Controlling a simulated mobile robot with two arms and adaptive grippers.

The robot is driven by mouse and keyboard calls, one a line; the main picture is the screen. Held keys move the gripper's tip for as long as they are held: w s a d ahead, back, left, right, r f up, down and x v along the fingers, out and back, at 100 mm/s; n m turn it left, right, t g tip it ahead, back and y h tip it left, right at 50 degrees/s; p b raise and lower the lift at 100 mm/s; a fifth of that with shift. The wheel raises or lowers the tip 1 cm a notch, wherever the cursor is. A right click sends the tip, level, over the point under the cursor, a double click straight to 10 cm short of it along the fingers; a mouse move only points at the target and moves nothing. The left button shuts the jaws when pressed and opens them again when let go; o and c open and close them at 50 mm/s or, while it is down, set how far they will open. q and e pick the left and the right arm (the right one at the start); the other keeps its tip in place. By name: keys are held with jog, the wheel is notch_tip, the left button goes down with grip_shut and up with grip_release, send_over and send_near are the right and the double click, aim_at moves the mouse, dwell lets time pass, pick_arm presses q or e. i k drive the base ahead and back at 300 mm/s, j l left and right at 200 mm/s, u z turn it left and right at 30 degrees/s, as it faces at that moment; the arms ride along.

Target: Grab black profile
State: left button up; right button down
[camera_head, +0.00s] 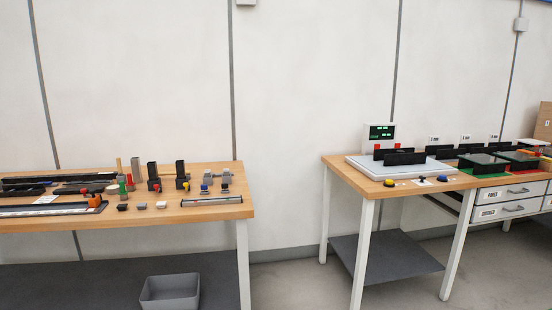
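Long black profiles (60,180) lie at the far left of the left wooden table, partly cut off by the picture's edge. Short upright black profile pieces (180,170) stand near the middle of that table. Black pieces (404,157) also sit on a white board on the right table. I cannot tell which of these is the task's black profile. Neither of my grippers is in view.
The left table (226,171) also holds a silver profile (212,201) and small parts. A grey bin (170,292) stands below it. The right table (340,165) carries a white board (370,166) and buttons. Floor is clear between the tables.

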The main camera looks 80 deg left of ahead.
aim_at(102, 175)
jog(key=u, duration=4.1)
jog(key=i+j+u, duration=0.25)
jog(key=i+j, duration=1.3)
jog(key=k+j, duration=0.05)
jog(key=j, duration=0.05)
